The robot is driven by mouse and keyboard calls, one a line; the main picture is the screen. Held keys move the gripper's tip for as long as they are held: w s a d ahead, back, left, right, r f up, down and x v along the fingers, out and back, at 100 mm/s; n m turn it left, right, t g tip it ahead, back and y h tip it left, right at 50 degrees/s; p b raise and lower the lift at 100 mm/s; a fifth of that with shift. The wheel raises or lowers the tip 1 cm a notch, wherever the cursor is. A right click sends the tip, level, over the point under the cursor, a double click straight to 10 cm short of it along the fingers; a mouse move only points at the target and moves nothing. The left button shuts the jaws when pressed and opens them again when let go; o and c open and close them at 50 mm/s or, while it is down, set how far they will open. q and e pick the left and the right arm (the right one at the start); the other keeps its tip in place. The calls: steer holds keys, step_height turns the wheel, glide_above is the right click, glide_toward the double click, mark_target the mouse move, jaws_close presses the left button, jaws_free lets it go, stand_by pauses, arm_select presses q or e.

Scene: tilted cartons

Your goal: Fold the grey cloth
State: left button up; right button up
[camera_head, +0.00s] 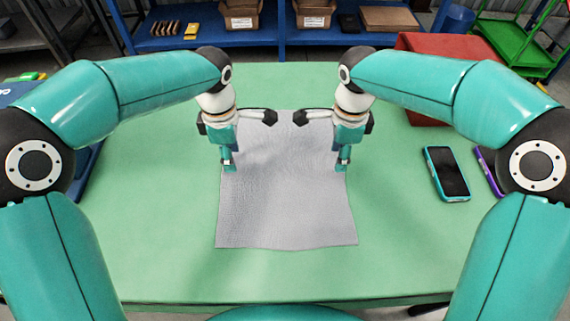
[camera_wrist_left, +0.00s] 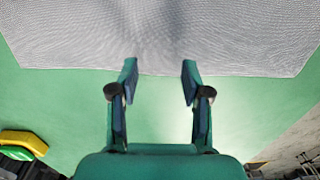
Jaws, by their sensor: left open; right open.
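The grey cloth (camera_head: 285,205) lies flat and spread out on the green table, roughly a rectangle with slight ripples. My left gripper (camera_head: 228,168) is at the cloth's left edge, pointing down, and my right gripper (camera_head: 343,166) is at its right edge. In the left wrist view the cloth (camera_wrist_left: 160,30) fills the top, and the open fingers of my left gripper (camera_wrist_left: 160,80) reach its edge with nothing visible gripped between them. My right gripper is open; its fingertips are small in the head view. The cloth's far part is partly hidden behind my wrists.
On the green table (camera_head: 180,260), a phone in a teal case (camera_head: 447,174) lies to the right, with a purple-edged item (camera_head: 488,172) beside it. A red box (camera_head: 460,48) stands at the back right. The table in front of the cloth is clear.

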arm_select(q)
steer(key=shift+f, duration=1)
arm_select(e)
steer(key=shift+f, duration=1)
steer(key=shift+s, duration=0.1)
arm_select(q)
steer(key=shift+f+b, duration=0.25)
steer(key=shift+b, duration=0.05)
arm_select(e)
steer(key=shift+f, duration=0.25)
arm_select(q)
steer(key=shift+s+r, duration=0.1)
steer(key=shift+r, duration=0.05)
steer(key=shift+c, duration=0.5)
arm_select(e)
steer(key=shift+r, duration=0.15)
steer(key=shift+c, duration=0.5)
arm_select(q)
steer(key=c, duration=0.5)
arm_select(e)
steer(key=c, duration=0.5)
arm_select(q)
jaws_close()
arm_select(e)
jaws_close()
arm_select(q)
steer(key=shift+s+f, duration=0.15)
steer(key=shift+f, duration=0.1)
arm_select(e)
steer(key=shift+s, duration=0.1)
